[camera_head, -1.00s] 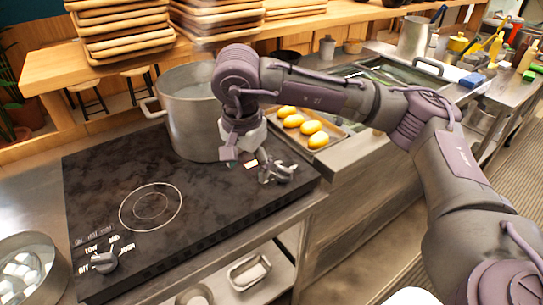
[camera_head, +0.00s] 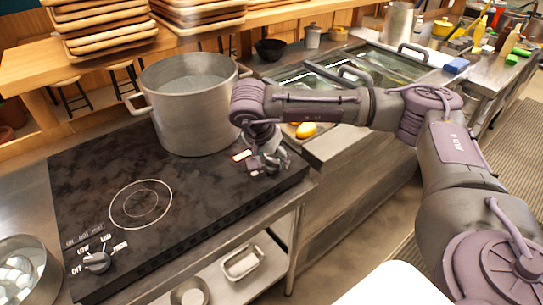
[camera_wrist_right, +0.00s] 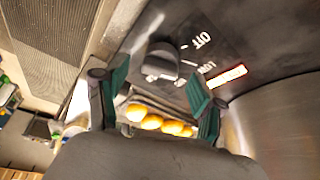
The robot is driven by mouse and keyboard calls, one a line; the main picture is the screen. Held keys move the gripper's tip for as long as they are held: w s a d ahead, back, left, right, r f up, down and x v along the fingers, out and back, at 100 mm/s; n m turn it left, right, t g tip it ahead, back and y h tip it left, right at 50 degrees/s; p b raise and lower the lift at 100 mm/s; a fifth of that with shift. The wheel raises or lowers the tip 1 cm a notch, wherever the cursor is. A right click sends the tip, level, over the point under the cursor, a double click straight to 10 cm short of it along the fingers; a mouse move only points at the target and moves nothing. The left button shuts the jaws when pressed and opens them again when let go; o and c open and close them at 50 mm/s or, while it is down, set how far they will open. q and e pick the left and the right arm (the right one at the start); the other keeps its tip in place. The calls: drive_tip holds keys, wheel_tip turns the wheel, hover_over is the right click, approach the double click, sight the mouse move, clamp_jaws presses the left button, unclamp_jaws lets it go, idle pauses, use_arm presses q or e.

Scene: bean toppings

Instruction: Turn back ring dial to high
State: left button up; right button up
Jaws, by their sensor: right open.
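The back ring dial (camera_wrist_right: 160,60) is a dark knob on the black cooktop, with OFF and LOW printed beside it in the right wrist view. Its exact setting is hard to read. My right gripper (camera_wrist_right: 158,84) is open, with its green-padded fingers on either side of the dial's place in that view; I cannot tell whether they touch it. In the head view the right gripper (camera_head: 263,161) is low at the cooktop's right end and largely hides this dial. An orange-red lit label (camera_wrist_right: 228,76) shows near the dial. My left gripper is out of view.
A large steel pot (camera_head: 190,110) stands on the back of the cooktop (camera_head: 200,195), close to my right gripper. The front dial (camera_head: 98,262) and empty front ring (camera_head: 140,204) are at left. Yellow oval items (camera_wrist_right: 150,121) lie beyond the cooktop's right edge.

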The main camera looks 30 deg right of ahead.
drive_tip(key=shift+w+d+f, duration=0.15)
drive_tip(key=shift+d+f, duration=0.05)
drive_tip(key=shift+f, duration=0.25)
drive_tip(key=c, duration=1.1)
drive_tip(key=shift+c, duration=0.2)
